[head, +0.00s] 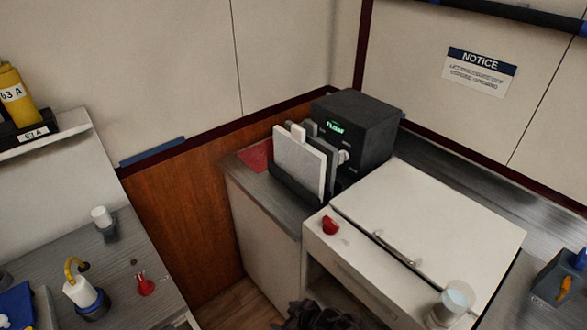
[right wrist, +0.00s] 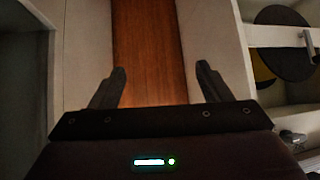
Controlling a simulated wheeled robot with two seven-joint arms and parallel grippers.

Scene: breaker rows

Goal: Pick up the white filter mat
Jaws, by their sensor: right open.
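The white filter mat (head: 297,165) stands upright in a dark rack (head: 292,192) on the corner counter, with its broad face toward me. A grey panel stands just behind it and a small white tab (head: 298,133) shows above its top edge. My right gripper (right wrist: 161,78) is open and empty in the right wrist view, its two fingers apart over a brown wood panel. In the head view only a dark part of my right gripper (head: 312,315) shows at the bottom edge, below and well apart from the mat. The mat is not seen in the right wrist view. My left gripper is not in view.
A black box with a green display (head: 352,128) stands right behind the rack. A red cloth or pad (head: 256,156) lies to its left. A white lidded cabinet (head: 430,215) with a red knob (head: 330,224) and a clear cup (head: 454,299) is at the right.

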